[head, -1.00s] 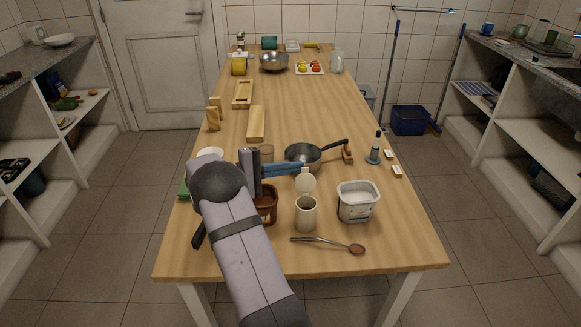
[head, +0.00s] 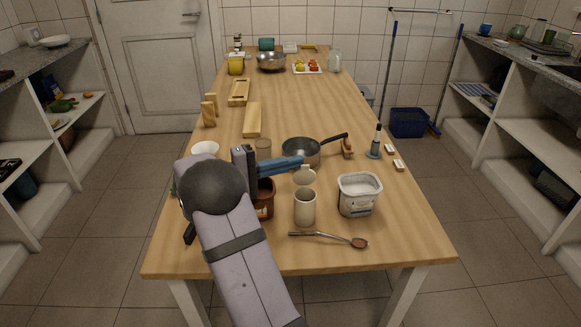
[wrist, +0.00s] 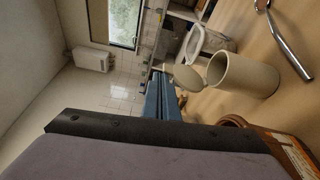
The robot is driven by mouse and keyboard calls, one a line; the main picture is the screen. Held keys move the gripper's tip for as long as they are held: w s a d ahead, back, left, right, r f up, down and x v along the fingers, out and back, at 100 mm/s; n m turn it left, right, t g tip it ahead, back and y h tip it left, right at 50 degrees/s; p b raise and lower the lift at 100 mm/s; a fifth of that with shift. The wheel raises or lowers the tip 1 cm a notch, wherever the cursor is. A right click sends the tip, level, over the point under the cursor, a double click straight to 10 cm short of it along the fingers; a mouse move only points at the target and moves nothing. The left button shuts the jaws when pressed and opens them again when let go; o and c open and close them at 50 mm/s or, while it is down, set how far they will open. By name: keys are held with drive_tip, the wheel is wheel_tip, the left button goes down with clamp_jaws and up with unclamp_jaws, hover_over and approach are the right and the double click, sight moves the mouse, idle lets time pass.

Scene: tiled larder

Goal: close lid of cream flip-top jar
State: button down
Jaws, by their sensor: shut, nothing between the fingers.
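The cream flip-top jar (head: 305,209) stands upright near the front of the table, with its mouth open. Its round lid (head: 304,175) is hinged up at the far side. In the wrist view the jar (wrist: 245,75) and its raised lid (wrist: 188,78) lie just beyond the fingers. My gripper (head: 301,161) is shut and empty. Its blue fingertips point right, just behind and above the lid in the head view. In the wrist view the fingers (wrist: 163,98) reach close to the lid; I cannot tell whether they touch it.
A brown jar (head: 265,197) stands left of the cream jar, partly hidden by my arm. A white tub (head: 359,194) stands to its right, a spoon (head: 330,238) lies in front, and a saucepan (head: 301,152) stands behind.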

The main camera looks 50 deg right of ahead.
drive_tip(key=shift+s+a+f+b, duration=0.2)
drive_tip(key=shift+s+a+b, duration=0.45)
drive_tip(key=shift+s+a, duration=0.2)
drive_tip(key=v, duration=0.7)
drive_tip(key=shift+b, duration=0.3)
drive_tip(key=shift+w+a+r, duration=0.1)
